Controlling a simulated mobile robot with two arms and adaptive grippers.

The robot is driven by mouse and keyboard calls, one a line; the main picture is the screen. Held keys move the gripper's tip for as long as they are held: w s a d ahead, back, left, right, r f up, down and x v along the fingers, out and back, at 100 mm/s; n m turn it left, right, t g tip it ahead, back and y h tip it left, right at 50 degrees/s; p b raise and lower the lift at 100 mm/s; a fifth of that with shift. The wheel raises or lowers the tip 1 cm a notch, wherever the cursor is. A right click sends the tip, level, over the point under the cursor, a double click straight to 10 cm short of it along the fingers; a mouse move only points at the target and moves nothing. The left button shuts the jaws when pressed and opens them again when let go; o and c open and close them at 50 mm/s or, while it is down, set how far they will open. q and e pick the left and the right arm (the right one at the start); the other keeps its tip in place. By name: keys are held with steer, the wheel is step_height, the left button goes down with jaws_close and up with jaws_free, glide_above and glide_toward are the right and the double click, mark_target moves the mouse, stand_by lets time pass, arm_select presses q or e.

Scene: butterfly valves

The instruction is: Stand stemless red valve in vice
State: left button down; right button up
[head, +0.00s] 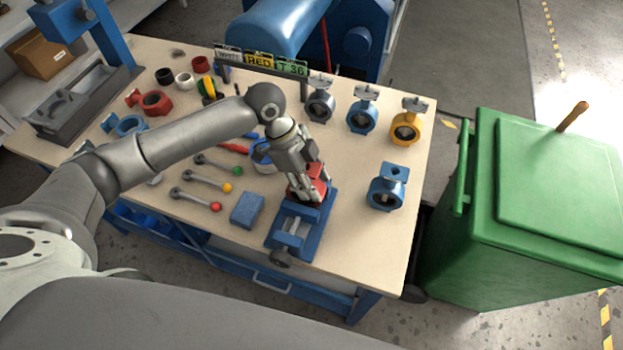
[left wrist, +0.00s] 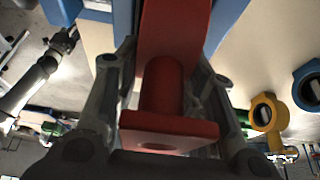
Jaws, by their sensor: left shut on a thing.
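My left gripper (head: 312,194) points down and is shut on a red valve (head: 309,188) at the rear of the blue vice (head: 309,230). In the left wrist view the red valve (left wrist: 163,95) lies between the fingers, with its neck and square top flange facing the camera; no stem shows on it. Blue vice parts (left wrist: 222,20) show behind it. Whether the valve touches the vice jaws is hidden by the gripper.
A blue block (head: 247,210) lies left of the vice, beside several levers with coloured knobs. A blue valve (head: 387,186) stands to the right, with more valves (head: 363,115) behind. A green bin (head: 540,210) stands right of the table.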

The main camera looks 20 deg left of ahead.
arm_select(q)
steer(key=shift+r, duration=0.1)
steer(key=shift+p, duration=0.35)
stand_by(0.3)
steer(key=c, duration=0.8)
jaws_free()
steer(key=shift+s+f, duration=0.1)
steer(key=shift+f, duration=0.15)
steer(key=shift+r, duration=0.1)
steer(key=v, duration=1.2)
